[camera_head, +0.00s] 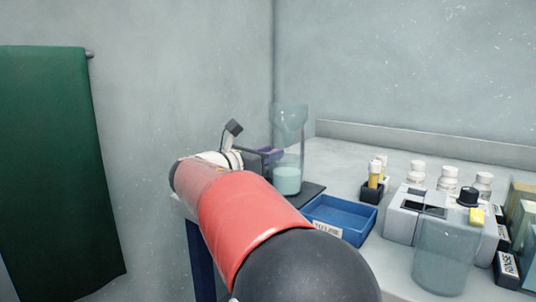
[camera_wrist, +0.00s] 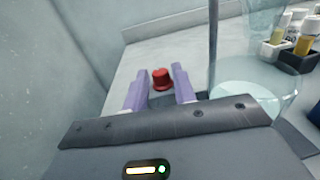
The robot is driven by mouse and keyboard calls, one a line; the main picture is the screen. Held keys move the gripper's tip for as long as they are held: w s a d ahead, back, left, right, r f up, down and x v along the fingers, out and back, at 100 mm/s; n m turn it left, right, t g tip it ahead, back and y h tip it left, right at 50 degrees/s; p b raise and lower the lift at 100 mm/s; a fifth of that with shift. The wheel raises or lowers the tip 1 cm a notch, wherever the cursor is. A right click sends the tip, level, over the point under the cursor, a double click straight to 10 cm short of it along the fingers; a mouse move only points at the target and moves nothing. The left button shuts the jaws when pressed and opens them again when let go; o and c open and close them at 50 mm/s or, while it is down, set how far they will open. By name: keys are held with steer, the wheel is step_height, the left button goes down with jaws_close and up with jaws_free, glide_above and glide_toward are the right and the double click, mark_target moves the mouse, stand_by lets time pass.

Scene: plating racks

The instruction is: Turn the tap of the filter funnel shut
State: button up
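The clear filter funnel (camera_head: 290,118) stands at the back left of the bench, with pale blue-green liquid (camera_head: 287,180) in the glass below it. In the wrist view, the glass (camera_wrist: 255,75) with this liquid is close at the right. A red knob (camera_wrist: 161,79), which looks like the tap handle, shows between the fingertips of my gripper (camera_wrist: 160,71). The purple fingers are apart, one on each side of the knob, with a gap visible on both sides. In the head view, my gripper (camera_head: 268,154) is beside the glass, and my arm hides the knob.
A blue tray (camera_head: 342,214) lies right of the funnel's dark base (camera_head: 312,190). A small black rack (camera_head: 371,193) with yellow vials, several white bottles (camera_head: 448,176), a grey device (camera_head: 402,218) and a clear beaker (camera_head: 445,255) stand farther right. A green cloth (camera_head: 55,160) hangs at left.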

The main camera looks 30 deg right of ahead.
steer(key=shift+o, duration=1.2)
steer(key=v, duration=0.7)
steer(key=shift+a, duration=0.4)
steer(key=shift+w+d+g, duration=0.2)
steer(key=shift+d+g, duration=0.05)
steer(key=shift+g, duration=0.05)
steer(key=w+m+g, duration=0.1)
steer(key=g, duration=0.1)
steer(key=w+m+g, duration=0.1)
steer(key=m+g, duration=0.1)
steer(key=w+d+m+g, duration=0.1)
steer(key=g, duration=0.2)
steer(key=shift+w+f+m+p, duration=0.15)
steer(key=shift+w+m+p, duration=0.15)
steer(key=shift+w+p, duration=0.1)
steer(key=shift+w+a+m+g, duration=0.5)
steer(key=shift+m+g, duration=0.2)
steer(key=shift+g, duration=0.2)
steer(key=x, duration=0.7)
steer(key=shift+s+d, duration=0.2)
steer(key=shift+d, duration=0.15)
